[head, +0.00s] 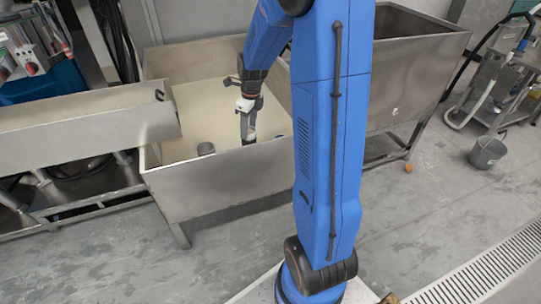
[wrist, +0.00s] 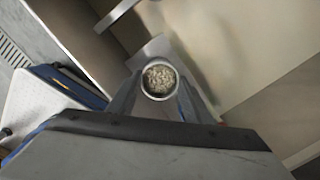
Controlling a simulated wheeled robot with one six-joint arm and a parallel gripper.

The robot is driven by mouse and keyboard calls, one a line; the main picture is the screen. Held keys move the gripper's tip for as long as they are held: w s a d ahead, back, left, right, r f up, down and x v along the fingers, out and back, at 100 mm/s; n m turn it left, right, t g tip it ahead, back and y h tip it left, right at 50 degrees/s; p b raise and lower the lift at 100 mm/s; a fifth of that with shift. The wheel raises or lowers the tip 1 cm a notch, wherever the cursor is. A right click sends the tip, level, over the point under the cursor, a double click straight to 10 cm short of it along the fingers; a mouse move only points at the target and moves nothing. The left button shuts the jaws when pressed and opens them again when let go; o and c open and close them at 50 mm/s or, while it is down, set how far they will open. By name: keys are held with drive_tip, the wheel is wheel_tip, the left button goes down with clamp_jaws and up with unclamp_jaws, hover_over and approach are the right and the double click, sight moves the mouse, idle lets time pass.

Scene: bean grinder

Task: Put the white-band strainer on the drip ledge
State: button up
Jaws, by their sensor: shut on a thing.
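My gripper (head: 247,125) reaches down into the large steel bin. Its fingers are shut on a small round cup with a pale rim, which I take to be the white-band strainer (head: 251,138). In the wrist view the strainer (wrist: 158,80) sits between both fingertips, its round opening facing the camera. Pale, grainy stuff shows inside it. I cannot tell for certain which surface is the drip ledge; a flat grey plate (wrist: 160,48) shows just beyond the strainer.
The steel bin (head: 220,187) has a high front wall and a pale interior. A steel trough (head: 80,125) reaches its left side. Another steel tank (head: 415,55) stands at right.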

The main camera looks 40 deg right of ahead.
wheel_tip(320, 180, down, 9)
idle(0.5)
drive_tip(key=o, duration=1.4)
drive_tip(key=shift+f, duration=0.1)
drive_tip(key=shift+o, duration=0.2)
